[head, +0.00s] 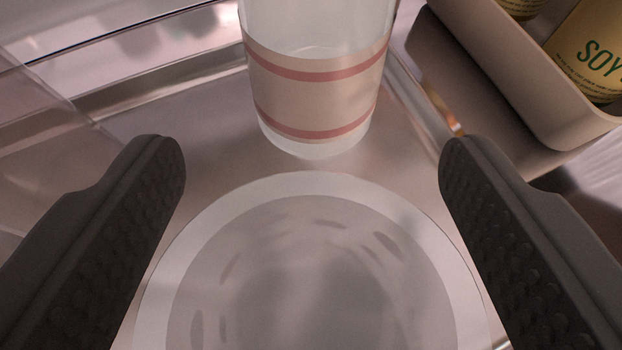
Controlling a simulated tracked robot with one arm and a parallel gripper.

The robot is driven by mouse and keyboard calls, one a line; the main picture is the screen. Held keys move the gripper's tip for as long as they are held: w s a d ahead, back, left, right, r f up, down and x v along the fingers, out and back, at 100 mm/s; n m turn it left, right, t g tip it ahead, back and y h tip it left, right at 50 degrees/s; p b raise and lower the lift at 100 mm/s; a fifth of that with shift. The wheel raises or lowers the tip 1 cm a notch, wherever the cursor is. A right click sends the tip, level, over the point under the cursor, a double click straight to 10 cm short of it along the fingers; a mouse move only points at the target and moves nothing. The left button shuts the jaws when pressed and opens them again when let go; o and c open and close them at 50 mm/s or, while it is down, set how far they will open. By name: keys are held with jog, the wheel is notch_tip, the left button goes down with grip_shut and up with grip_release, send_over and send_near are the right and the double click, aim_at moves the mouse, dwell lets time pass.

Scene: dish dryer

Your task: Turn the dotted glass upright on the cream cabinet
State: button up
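The dotted glass (310,290) is a pale see-through glass at the bottom centre, with a ring of dark oval dots showing through it. A round end with a broad whitish rim faces the camera; it looks like a closed base turned up, but I cannot tell for sure. My gripper (312,152) is open, with one dark ridged finger to the left of the glass and one to the right. I see no clear contact between fingers and glass. The lower part of the glass is cut off by the frame. I cannot make out the cream cabinet.
A clear glass with a cream band and pink stripes (315,95) stands just beyond the dotted glass. A beige bin (500,75) with yellow-labelled containers is at the upper right. The shiny metal surface (215,150) has a raised edge at the back left.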

jog(key=p+v, duration=0.1)
jog(key=v, duration=1.2)
jog(key=shift+s+a+r+p, duration=0.25)
jog(key=shift+a+r+p, duration=0.05)
jog(key=shift+a+p, duration=0.1)
